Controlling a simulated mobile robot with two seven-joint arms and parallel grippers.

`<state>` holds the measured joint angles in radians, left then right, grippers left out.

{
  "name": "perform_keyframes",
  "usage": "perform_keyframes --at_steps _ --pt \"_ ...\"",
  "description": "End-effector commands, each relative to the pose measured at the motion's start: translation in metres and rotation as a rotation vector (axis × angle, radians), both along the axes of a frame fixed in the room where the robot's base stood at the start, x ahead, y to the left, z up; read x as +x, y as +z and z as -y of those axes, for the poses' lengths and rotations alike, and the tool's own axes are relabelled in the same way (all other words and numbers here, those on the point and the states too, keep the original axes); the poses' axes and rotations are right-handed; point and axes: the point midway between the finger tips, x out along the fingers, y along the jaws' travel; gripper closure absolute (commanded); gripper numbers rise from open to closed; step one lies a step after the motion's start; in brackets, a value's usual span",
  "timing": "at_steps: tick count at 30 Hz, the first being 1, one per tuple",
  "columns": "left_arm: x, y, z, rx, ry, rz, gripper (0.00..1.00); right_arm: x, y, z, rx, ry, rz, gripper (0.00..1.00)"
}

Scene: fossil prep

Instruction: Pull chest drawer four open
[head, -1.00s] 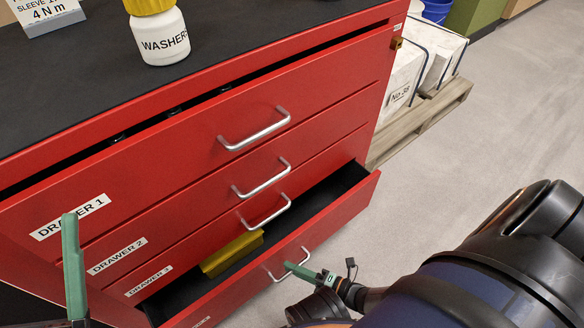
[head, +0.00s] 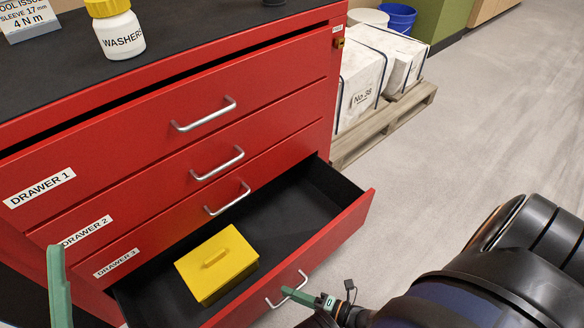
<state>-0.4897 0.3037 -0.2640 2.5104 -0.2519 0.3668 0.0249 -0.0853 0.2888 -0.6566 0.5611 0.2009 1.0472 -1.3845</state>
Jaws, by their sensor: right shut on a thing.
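The red chest (head: 150,148) has several drawers, and the top three, labelled Drawer 1 to Drawer 3, look closed or nearly so. The bottom drawer (head: 335,232) stands well open, its black inside showing. A yellow box with a handle on its lid (head: 218,262) lies in it. The bottom drawer's label is out of view. My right gripper (head: 296,293) is shut on the silver handle (head: 288,289) of this open drawer. My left gripper (head: 60,288) shows only as a green finger at the lower left, apart from the chest's handles.
A white bottle with a yellow cap, labelled Washers (head: 119,36), and a sign (head: 27,19) stand on the black chest top. White wrapped blocks (head: 366,80) sit on a wooden pallet (head: 385,125) to the right. The floor (head: 460,130) at right is clear.

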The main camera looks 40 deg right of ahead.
Motion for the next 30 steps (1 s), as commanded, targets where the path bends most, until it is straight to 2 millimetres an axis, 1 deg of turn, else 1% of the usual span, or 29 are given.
perform_keyframes --at_steps 1,15,16,18,19,26,30 --pt "0.0000 -0.0001 0.0001 0.000 0.000 0.000 0.00 0.0011 0.0008 0.0022 0.000 -0.004 0.003 1.00" --pt "0.0002 -0.0003 0.0002 0.001 0.000 -0.001 0.00 0.0011 0.0007 0.0025 -0.001 -0.004 0.002 1.00" --pt "0.0002 -0.0003 0.0002 0.001 0.000 -0.001 0.00 0.0011 0.0007 0.0025 -0.001 -0.004 0.002 0.83" --pt "0.0002 -0.0003 0.0002 0.001 0.000 -0.002 0.00 0.0011 0.0006 0.0023 -0.001 -0.004 0.002 0.75" --pt "0.0002 -0.0004 0.0001 0.001 0.000 -0.001 0.00 0.0010 0.0006 0.0021 -0.001 -0.004 0.001 0.73" --pt "0.0002 -0.0003 0.0002 0.001 0.000 -0.001 0.00 0.0001 0.0003 0.0011 0.000 -0.002 0.000 0.73" --pt "0.0003 0.0025 0.0000 0.000 0.000 -0.001 0.00 -0.0084 0.0020 0.0051 -0.002 -0.002 -0.003 0.73"
